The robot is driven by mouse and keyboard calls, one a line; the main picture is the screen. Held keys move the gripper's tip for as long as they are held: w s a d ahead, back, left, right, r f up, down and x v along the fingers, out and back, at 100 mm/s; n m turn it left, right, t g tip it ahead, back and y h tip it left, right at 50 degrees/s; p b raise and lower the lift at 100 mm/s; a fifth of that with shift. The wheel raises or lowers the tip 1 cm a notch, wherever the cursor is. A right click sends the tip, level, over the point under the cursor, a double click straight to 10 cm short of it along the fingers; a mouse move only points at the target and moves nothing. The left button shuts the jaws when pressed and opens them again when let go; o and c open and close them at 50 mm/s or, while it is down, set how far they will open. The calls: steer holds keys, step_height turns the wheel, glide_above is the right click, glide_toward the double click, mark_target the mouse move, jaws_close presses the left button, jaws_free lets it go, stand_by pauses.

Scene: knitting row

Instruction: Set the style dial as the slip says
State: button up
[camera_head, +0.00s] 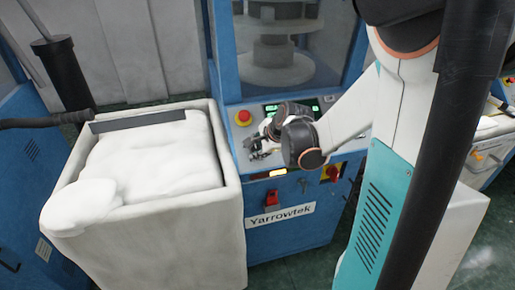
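The blue Yarrowtek machine (290,232) stands in the middle with a sloping grey control panel (240,125). My arm reaches in from the right, and my dark gripper (257,152) is at the left part of the panel, below a red button with a yellow ring (243,117). The fingers are too small to tell open from shut, or whether they touch anything. I cannot make out the style dial; my gripper and wrist cover part of the panel. No slip can be made out. Green-lit displays (271,108) show behind my wrist.
A red-and-yellow rotary switch (333,172), a small amber display (268,174) and a red fitting (271,199) are on the machine's front. A large pale bin (150,245) full of white material stands close on the left. Another machine (490,150) is at right.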

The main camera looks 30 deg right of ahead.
steer(key=shift+m+t, duration=0.3)
steer(key=shift+m, duration=1.2)
steer(key=o, duration=1)
steer(key=shift+o, duration=0.2)
